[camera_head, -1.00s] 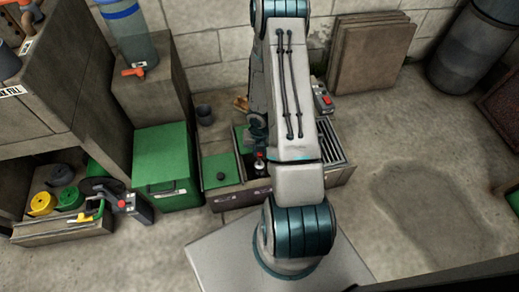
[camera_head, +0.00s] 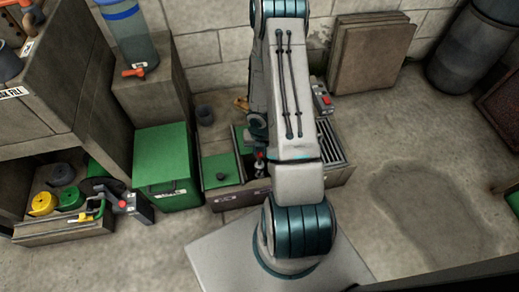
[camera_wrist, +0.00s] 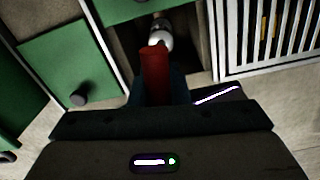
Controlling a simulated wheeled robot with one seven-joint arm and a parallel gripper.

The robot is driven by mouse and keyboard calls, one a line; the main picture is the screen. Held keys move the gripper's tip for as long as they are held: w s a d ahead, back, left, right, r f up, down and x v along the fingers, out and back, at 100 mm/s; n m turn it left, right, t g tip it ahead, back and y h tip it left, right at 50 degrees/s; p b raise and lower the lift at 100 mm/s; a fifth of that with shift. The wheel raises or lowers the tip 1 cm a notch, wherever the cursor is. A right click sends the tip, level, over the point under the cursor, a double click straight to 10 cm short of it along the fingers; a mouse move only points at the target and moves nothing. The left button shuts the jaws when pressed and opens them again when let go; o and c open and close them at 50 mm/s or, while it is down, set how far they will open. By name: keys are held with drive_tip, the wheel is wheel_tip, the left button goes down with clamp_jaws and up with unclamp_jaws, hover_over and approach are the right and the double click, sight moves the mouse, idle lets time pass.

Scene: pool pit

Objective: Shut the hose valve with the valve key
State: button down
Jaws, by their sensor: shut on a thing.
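My gripper (camera_wrist: 157,92) is shut on a red-handled tool (camera_wrist: 155,70), which looks like the valve key. Its pale metal end (camera_wrist: 161,36) points away from the gripper, over a dark open compartment beside a green lid. In the head view, my arm hides most of the gripper; a small red part of the tool (camera_head: 258,155) shows beside the arm above the low box. I cannot clearly make out the hose valve; whether the tool's end touches anything in the compartment is unclear.
The low box (camera_head: 227,198) has a green lid with a dark knob (camera_head: 220,176) and a slatted grille (camera_head: 331,141). A green chest (camera_head: 167,165) stands left of it. A tank with an orange tap (camera_head: 133,71) stands behind the chest. Floor at right is clear.

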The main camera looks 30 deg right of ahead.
drive_tip(key=shift+f, duration=0.1)
idle(0.6)
drive_tip(key=shift+f+b, duration=0.45)
drive_tip(key=shift+f, duration=0.3)
idle(0.3)
drive_tip(key=shift+f+b, duration=0.75)
drive_tip(key=shift+f, duration=0.15)
idle(0.4)
